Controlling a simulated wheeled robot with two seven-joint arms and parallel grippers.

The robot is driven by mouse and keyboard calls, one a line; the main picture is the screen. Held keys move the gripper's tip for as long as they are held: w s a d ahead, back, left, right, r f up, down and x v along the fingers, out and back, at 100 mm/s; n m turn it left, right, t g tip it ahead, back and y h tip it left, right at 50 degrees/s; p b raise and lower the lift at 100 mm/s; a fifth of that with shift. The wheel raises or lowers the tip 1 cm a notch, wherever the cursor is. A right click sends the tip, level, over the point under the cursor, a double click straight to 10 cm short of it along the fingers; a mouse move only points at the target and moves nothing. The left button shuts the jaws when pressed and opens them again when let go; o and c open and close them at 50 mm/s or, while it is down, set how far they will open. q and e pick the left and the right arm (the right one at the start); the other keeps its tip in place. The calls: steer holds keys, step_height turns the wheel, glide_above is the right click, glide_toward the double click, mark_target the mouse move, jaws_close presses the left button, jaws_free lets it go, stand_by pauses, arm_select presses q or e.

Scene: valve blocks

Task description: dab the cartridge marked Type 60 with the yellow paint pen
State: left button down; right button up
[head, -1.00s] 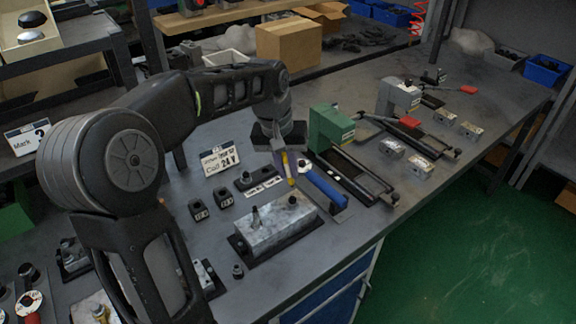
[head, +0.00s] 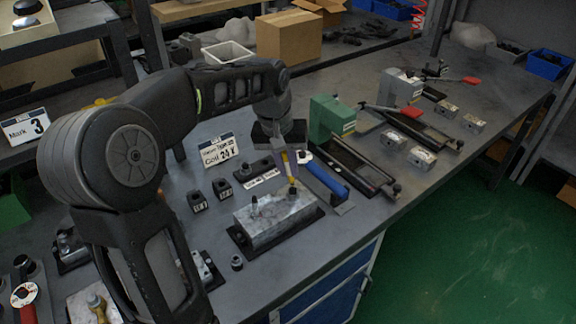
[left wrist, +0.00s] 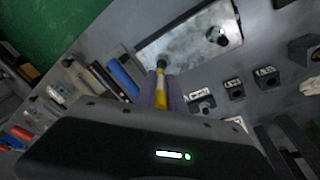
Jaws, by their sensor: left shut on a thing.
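My left gripper (head: 284,150) is shut on the yellow paint pen (head: 290,168), which points down. The pen also shows in the left wrist view (left wrist: 160,92), between the gripper's fingers (left wrist: 161,88). A grey metal valve block (head: 272,222) lies below on a dark base; it also shows in the left wrist view (left wrist: 185,45). One cartridge (head: 254,206) stands at its left end. A dark fitting (head: 292,190) at its right end is just under the pen tip; I cannot tell whether they touch. No Type 60 marking is readable on either. My right gripper is out of view.
A placard (head: 218,151) reading "Coil 24 V", its upper line blurred, stands behind two small black labelled blocks (head: 197,201). A blue-handled tool (head: 328,180) lies right of the block. A green vise-like fixture (head: 330,118) stands behind it.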

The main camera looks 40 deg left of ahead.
arm_select(q)
steer(key=shift+f+b, duration=0.4)
steer(key=shift+f, duration=0.2)
stand_by(1.6)
step_height(320, 180, up, 7)
steer(key=p, duration=0.5)
steer(key=shift+r+p, duration=0.1)
steer(key=shift+p, duration=0.3)
stand_by(0.3)
